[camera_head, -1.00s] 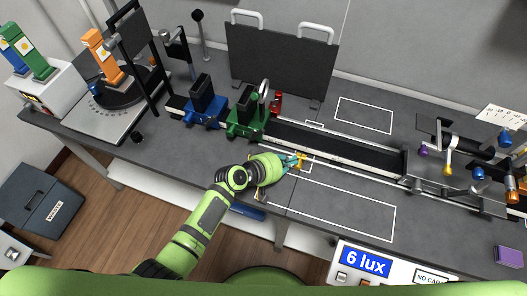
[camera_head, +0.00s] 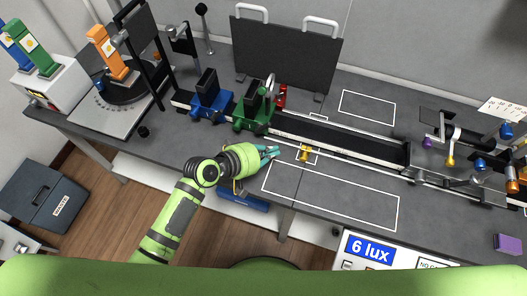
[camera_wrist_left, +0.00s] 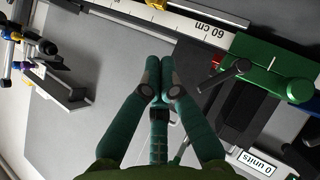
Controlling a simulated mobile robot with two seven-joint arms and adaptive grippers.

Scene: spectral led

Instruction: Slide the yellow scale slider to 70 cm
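The yellow slider (camera_head: 305,153) sits on the front scale of the long black rail, right of the green carriage (camera_head: 254,110). In the left wrist view a yellow piece (camera_wrist_left: 157,4) shows at the top edge, beside the white scale (camera_wrist_left: 187,18). A "60 cm" mark (camera_wrist_left: 212,29) is readable there; the exact slider reading is not. My left gripper (camera_head: 275,151) is left of the slider and apart from it. Its teal fingers (camera_wrist_left: 160,68) are drawn together at the tips with nothing between them. My right gripper is not in view.
A blue carriage (camera_head: 209,102) stands left of the green one. Rods with coloured knobs (camera_head: 450,160) stand at the rail's right end. A black panel (camera_head: 285,55) stands behind. A display reading 6 lux (camera_head: 371,250) is at the front. The outlined front table area (camera_head: 340,193) is clear.

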